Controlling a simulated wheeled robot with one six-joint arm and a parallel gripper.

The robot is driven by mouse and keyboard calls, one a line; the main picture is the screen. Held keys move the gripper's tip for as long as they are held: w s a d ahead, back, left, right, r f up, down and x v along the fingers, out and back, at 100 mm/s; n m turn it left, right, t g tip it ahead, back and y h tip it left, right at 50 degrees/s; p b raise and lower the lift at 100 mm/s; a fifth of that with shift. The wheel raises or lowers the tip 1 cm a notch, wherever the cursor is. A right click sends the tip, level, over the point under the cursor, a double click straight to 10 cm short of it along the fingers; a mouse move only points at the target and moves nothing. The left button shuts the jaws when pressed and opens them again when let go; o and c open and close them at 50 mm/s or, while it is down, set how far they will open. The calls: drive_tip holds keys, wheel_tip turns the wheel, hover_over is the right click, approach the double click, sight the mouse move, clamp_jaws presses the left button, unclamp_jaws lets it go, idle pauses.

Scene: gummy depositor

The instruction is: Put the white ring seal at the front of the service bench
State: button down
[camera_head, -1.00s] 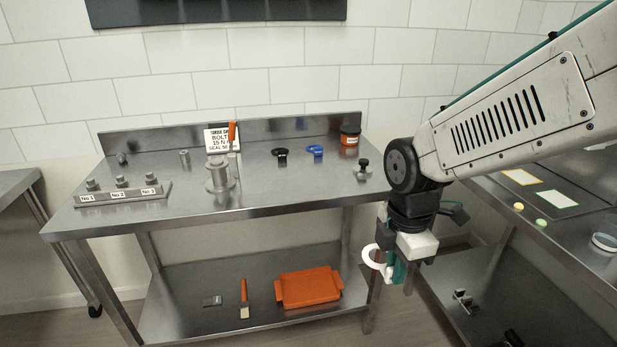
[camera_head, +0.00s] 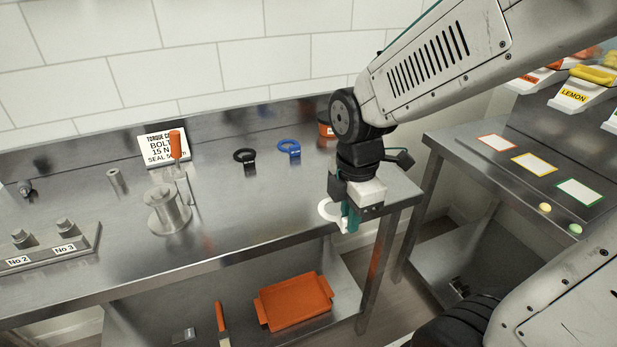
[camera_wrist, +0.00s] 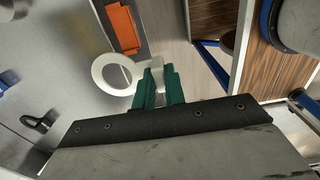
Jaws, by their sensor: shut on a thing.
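The white ring seal (camera_head: 327,211) is held at its edge in my gripper (camera_head: 349,217), which has teal fingers. In the wrist view the seal (camera_wrist: 97,73) sticks out to the left of the closed fingers (camera_wrist: 157,85). The steel service bench (camera_head: 245,215) spans the left and middle of the head view. My gripper hangs near its front edge, toward the right end. The seal appears above the bench top; the height of the gap is hard to tell.
On the bench stand a metal spool-like fitting (camera_head: 168,212), a sign (camera_head: 163,146), a black ring (camera_head: 245,156), a blue ring (camera_head: 289,148) and a numbered block (camera_head: 60,252). An orange tray (camera_head: 294,301) lies on the lower shelf. Another bench (camera_head: 480,165) stands right.

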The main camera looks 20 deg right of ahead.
hover_over(309, 201)
drive_tip(key=shift+s+f, duration=0.1)
drive_tip(key=shift+f, duration=2.4)
drive_tip(key=c, duration=1.9)
unclamp_jaws()
drive_tip(key=shift+f, duration=0.15)
drive_tip(key=o, duration=0.4)
drive_tip(key=shift+o, duration=0.2)
